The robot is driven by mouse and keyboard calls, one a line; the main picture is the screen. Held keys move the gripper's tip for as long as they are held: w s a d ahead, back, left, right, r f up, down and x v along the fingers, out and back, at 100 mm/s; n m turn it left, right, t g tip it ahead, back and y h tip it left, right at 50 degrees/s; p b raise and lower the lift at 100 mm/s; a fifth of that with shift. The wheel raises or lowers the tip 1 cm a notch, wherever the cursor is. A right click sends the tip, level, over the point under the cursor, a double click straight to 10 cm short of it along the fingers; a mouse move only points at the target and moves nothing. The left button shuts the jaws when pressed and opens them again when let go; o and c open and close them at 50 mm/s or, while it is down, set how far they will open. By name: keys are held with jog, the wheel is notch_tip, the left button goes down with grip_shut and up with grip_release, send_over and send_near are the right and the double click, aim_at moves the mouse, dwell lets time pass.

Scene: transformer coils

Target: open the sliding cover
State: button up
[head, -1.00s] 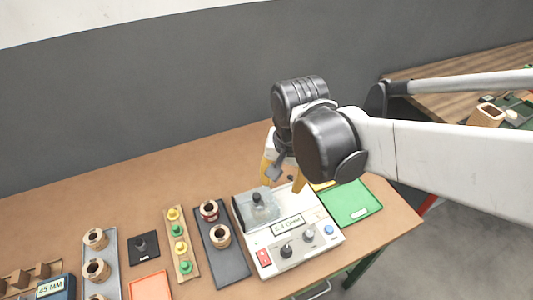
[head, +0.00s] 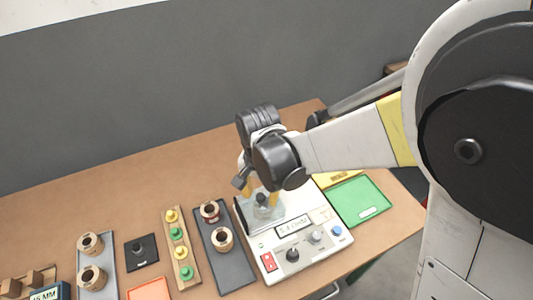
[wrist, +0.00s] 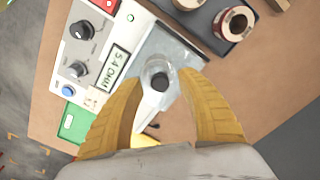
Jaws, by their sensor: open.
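The white tester (head: 303,236) with a "5.4 Ohm" display stands on the table. Its sliding cover (head: 254,220) is a clear panel on the tester's left rear part, with a knob (head: 262,198) on it. In the wrist view the clear cover (wrist: 180,48) and its dark-centred knob (wrist: 159,80) lie between my fingers. My gripper (head: 259,193) has yellow fingers and is above the cover. The gripper (wrist: 166,100) is open, with a finger on either side of the knob; whether they touch it I cannot tell.
A dark tray (head: 226,262) with two coils stands left of the tester, beside a wooden strip (head: 191,276) of yellow and green pegs. A green tray (head: 356,201) lies to the right.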

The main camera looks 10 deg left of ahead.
jog(key=shift+f, duration=0.35)
grip_shut()
jog(key=w+d, duration=0.2)
jog(key=d, duration=0.1)
jog(key=w+d, duration=0.2)
jog(key=d, duration=0.2)
jog(key=w+d, duration=0.2)
jog(key=d, duration=0.1)
jog(key=shift+w+d, duration=0.35)
jog(key=shift+d, duration=0.05)
grip_release()
